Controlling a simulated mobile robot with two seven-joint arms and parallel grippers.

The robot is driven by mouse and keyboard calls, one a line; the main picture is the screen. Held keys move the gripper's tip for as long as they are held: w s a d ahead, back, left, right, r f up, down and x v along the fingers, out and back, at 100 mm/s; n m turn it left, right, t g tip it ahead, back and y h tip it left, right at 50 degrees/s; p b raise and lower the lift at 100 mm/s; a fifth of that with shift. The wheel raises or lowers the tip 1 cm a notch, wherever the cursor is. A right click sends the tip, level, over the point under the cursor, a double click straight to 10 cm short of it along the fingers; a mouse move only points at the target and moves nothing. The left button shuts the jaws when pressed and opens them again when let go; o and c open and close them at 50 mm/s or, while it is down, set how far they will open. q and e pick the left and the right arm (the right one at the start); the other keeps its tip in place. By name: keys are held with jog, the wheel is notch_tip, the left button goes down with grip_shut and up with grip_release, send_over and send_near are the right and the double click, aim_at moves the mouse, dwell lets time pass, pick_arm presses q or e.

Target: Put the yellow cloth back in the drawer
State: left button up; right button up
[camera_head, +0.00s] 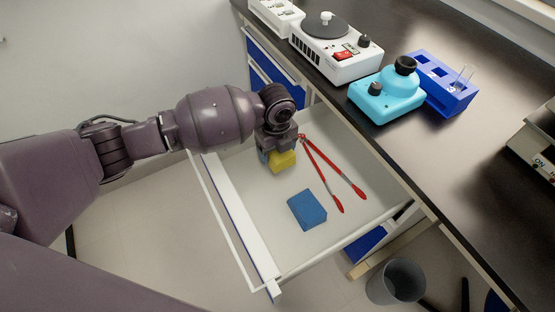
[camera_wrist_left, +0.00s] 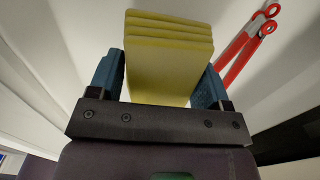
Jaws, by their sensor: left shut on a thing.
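The yellow cloth (camera_head: 283,161) is a folded, layered block, held in my left gripper (camera_head: 276,155) over the inside of the open drawer (camera_head: 262,205). In the left wrist view the cloth (camera_wrist_left: 168,60) stands between the two blue fingers of the left gripper (camera_wrist_left: 162,85), which are shut on it. I cannot tell whether the cloth touches the drawer floor. The drawer is white and pulled out below the dark bench. My right gripper is not in view.
In the drawer lie a blue folded cloth (camera_head: 307,210) and red-handled tongs (camera_head: 322,165), which also show in the wrist view (camera_wrist_left: 245,45). On the bench stand a hotplate device (camera_head: 335,50), a cyan device (camera_head: 385,97) and a blue rack (camera_head: 447,92). A grey bin (camera_head: 397,282) stands on the floor.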

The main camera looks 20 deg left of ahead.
pick_arm(q)
notch_tip(320, 180, down, 6)
jog(key=shift+s+r+b, duration=0.1)
jog(key=shift+r+b, duration=0.15)
jog(key=shift+b, duration=0.6)
jog(key=shift+f, duration=0.2)
jog(key=shift+r, duration=0.2)
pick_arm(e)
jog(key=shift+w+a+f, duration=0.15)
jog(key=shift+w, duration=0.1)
pick_arm(q)
jog(key=shift+f, duration=0.25)
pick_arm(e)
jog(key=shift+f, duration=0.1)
pick_arm(q)
jog(key=o, duration=0.9)
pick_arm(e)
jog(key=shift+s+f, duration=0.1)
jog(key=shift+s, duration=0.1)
pick_arm(q)
jog(key=shift+r, duration=0.1)
